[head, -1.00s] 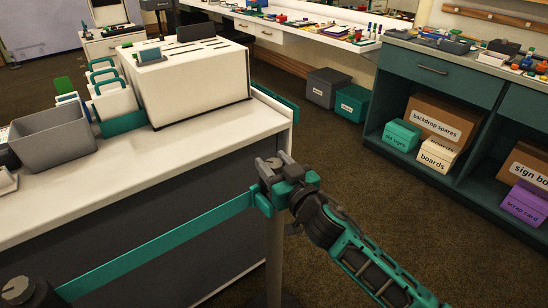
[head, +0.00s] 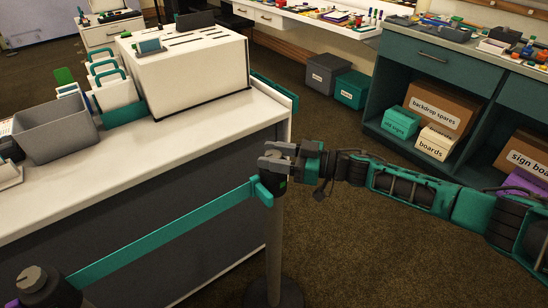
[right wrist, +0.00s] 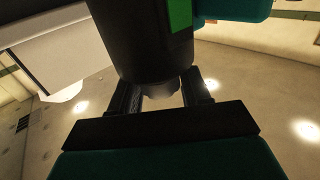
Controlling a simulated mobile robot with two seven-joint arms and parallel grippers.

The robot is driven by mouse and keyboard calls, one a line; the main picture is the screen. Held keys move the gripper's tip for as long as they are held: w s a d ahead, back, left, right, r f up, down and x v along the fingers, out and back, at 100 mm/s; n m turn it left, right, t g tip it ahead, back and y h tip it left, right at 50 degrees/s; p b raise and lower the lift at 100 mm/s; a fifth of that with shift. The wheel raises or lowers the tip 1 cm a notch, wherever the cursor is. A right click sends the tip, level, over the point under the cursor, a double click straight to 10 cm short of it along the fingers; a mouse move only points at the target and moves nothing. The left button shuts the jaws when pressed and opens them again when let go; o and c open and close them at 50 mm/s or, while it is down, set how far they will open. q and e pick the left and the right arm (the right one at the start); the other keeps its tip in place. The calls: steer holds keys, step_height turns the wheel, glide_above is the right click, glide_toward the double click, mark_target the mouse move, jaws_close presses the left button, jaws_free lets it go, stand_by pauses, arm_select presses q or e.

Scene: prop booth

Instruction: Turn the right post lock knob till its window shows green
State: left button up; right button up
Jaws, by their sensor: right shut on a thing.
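The right post (head: 273,240) stands upright by the counter corner, with a dark head (head: 270,184) and the teal belt (head: 165,235) hooked to it. In the right wrist view, its grey knob (right wrist: 160,90) sits between the two fingers of my right gripper (right wrist: 160,95), which is shut on it. The window (right wrist: 180,14) on the dark head shows green there. In the head view, my right gripper (head: 276,156) covers most of the knob from the right. The left post (head: 38,287) with its own knob is at the bottom left. My left gripper is not in view.
A white counter (head: 180,150) runs just left of the right post, holding a grey bin (head: 55,132) and a white slotted box (head: 190,75). Shelving with labelled boxes (head: 435,110) stands at the right. Carpet between is clear.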

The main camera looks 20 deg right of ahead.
steer(key=shift+w+r+n+g+y, duration=0.15)
steer(key=shift+n+g+y, duration=0.3)
steer(key=shift+g, duration=0.25)
steer(key=o, duration=0.9)
steer(key=b+v, duration=0.1)
steer(key=v, duration=1.2)
steer(key=shift+a, duration=0.1)
